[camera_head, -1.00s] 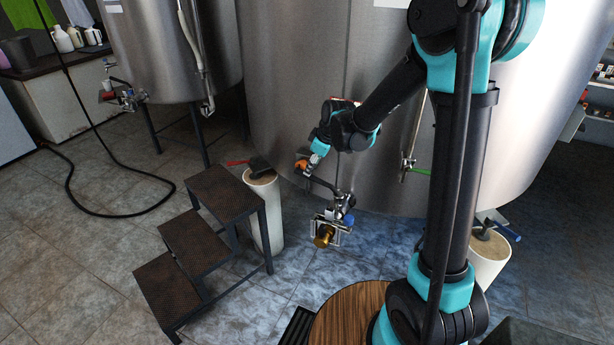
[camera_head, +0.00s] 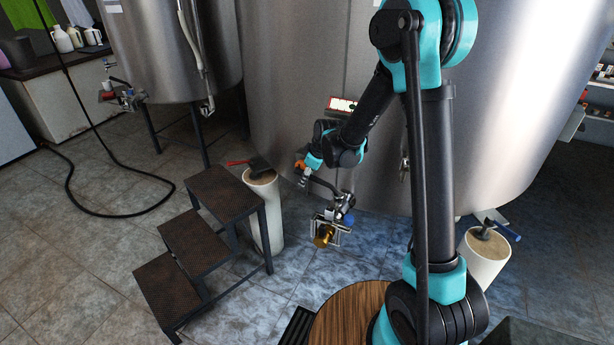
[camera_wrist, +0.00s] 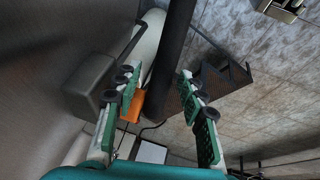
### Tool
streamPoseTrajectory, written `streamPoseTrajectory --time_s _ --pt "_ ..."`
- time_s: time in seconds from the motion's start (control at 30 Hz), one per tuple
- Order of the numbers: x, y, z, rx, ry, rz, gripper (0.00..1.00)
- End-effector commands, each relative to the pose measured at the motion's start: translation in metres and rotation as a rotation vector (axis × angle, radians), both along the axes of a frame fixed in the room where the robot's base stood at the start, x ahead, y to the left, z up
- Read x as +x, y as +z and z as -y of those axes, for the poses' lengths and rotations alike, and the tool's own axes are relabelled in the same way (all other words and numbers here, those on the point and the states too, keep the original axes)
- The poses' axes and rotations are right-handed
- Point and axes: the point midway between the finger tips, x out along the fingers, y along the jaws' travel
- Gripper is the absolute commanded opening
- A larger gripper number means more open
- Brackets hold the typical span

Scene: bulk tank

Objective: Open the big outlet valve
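The big tank's outlet valve (camera_head: 338,208) sits low on its front, with metal fittings, a blue part (camera_head: 348,219) and a brass-coloured outlet (camera_head: 323,236). A dark bar (camera_head: 322,184) rises from it toward an orange piece (camera_head: 300,164). My gripper (camera_head: 304,182) is beside that orange piece. In the wrist view my gripper (camera_wrist: 160,90) is open, its two green fingers wide apart. The orange piece (camera_wrist: 131,108) shows beside the left finger, and a thick dark bar (camera_wrist: 172,55) runs through the gap. I cannot tell whether either finger touches them.
Dark steps (camera_head: 190,240) stand left of the valve, beside a pale cylindrical stand (camera_head: 266,215) with a red-handled tool. Another pale stand (camera_head: 484,258) is at the right. The big steel tank (camera_head: 290,80) rises close behind my arm. Floor left of the steps is open.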

Motion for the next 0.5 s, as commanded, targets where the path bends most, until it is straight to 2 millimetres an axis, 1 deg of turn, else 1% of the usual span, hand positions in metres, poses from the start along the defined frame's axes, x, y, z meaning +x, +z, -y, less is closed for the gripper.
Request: streamPoseTrajectory --time_s 0.03,0.2,0.3,0.5 --pt "0.0 0.0001 0.0 0.0 0.0 0.0 0.32" --pt "0.0 0.0002 0.0001 0.0 0.0 0.0 0.1" --pt "0.0 0.0002 0.0001 0.0 0.0 0.0 0.0" --pt "0.0 0.0002 0.0001 0.0 0.0 0.0 0.0"
